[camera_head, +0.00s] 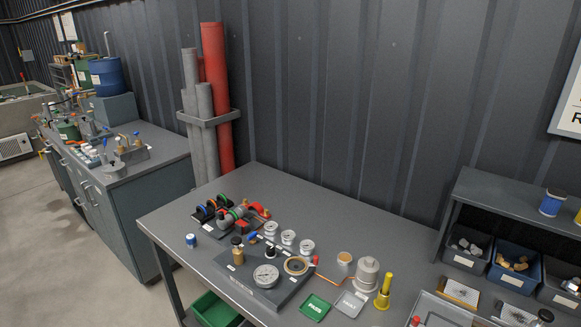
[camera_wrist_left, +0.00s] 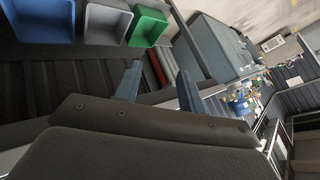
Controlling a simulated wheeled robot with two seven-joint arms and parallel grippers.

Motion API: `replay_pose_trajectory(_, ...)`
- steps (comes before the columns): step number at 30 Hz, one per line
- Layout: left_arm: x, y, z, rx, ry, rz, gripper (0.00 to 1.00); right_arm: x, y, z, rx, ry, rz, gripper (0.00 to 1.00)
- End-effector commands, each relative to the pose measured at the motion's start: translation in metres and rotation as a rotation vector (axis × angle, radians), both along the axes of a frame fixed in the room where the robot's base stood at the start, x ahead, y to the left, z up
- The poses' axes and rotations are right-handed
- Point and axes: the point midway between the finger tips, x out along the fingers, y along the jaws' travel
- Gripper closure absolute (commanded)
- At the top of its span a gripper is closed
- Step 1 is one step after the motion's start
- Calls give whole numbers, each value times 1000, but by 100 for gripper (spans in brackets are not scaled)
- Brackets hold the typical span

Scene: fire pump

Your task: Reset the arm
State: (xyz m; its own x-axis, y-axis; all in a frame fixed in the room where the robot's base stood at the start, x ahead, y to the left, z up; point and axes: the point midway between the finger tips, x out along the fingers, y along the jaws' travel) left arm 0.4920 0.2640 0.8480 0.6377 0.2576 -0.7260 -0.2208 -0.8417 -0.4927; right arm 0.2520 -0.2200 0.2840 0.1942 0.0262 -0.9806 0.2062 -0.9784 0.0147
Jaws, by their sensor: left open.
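My left gripper (camera_wrist_left: 158,84) shows in the left wrist view with its two fingers apart and nothing held between them. The blue, grey and green bins and the side cabinet appear beyond it, and it touches nothing that I can see. Neither gripper shows in the head view. My right gripper is not in either view.
A grey workbench (camera_head: 180,225) holds a gauge board (camera_head: 240,285), a valve assembly (camera_head: 235,215), green and grey cards (camera_head: 314,307) and a yellow-topped fitting (camera_head: 384,290). Bins (camera_head: 512,278) stand under a shelf at right. Pipes (camera_head: 215,90) lean at the wall. A green bin (camera_wrist_left: 147,27) shows from the wrist.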

Motion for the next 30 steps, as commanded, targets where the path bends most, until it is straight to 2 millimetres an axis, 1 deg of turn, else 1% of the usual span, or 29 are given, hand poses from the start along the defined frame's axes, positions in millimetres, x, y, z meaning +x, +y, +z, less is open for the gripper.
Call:
replay_pose_trajectory(1, -20, -5, -2, -57, 42, 24, 60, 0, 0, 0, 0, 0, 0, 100)
replay_pose_trajectory(3, -41, -12, -4, -122, 93, 52, 60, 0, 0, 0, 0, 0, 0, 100)
replay_pose_trajectory(6, -67, -20, -4, -197, 156, 82, 60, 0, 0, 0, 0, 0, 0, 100)
replay_pose_trajectory(9, -89, -28, -3, -257, 209, 106, 60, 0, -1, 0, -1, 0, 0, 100)
replay_pose_trajectory(15, -123, -39, 1, -345, 293, 139, 60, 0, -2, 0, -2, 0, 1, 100)
replay_pose_trajectory(22, -153, -50, 7, -417, 365, 165, 60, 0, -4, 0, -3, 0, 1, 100)
replay_pose_trajectory(24, -148, -50, -6, -414, 368, 165, 60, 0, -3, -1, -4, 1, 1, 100)
replay_pose_trajectory(26, -145, -51, -15, -414, 370, 164, 60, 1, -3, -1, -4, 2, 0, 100)
replay_pose_trajectory(30, -140, -52, -38, -413, 377, 165, 60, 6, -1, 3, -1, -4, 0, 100)
